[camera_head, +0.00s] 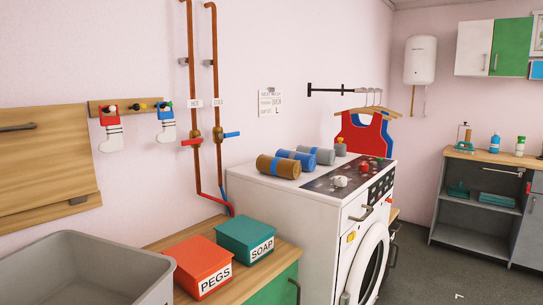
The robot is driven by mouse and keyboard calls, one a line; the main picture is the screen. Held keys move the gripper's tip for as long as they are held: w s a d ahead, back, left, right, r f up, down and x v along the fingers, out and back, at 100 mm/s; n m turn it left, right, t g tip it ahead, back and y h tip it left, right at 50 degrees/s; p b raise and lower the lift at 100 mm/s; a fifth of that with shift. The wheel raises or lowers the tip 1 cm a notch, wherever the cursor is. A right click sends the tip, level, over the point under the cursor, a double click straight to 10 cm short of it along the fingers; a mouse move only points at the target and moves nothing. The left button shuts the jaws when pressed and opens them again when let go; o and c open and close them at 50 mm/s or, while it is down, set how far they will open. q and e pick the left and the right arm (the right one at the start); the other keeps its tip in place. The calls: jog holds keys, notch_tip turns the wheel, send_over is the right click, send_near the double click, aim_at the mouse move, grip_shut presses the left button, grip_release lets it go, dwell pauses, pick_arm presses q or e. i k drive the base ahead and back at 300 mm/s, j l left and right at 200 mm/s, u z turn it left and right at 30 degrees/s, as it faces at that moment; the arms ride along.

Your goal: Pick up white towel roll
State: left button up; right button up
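Three rolled towels lie in a row on top of the white washing machine (277,223). The nearest is a brown roll (271,168) with a blue band, then a blue roll (283,155) with a grey band, then a grey roll (326,156) with a blue band, partly hidden by the blue one. I see no roll that is clearly white. Neither of my grippers is in view.
A wooden counter (240,288) left of the machine holds a red PEGS box (198,265) and a teal SOAP box (246,240). A grey basin (85,270) is at the lower left. Copper pipes (192,80) run up the wall. Floor (410,270) is clear at right.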

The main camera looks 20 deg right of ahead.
aim_at(326, 157)
jog(key=l+u, duration=0.8)
jog(key=l, duration=0.25)
jog(key=k+l+u, duration=0.15)
jog(key=l, duration=0.25)
jog(key=k+l+u, duration=0.1)
jog(key=l, duration=0.45)
jog(key=k+l, duration=0.1)
jog(key=l, duration=0.4)
jog(key=k+l+u, duration=0.15)
jog(key=l, duration=0.4)
jog(key=i, duration=0.05)
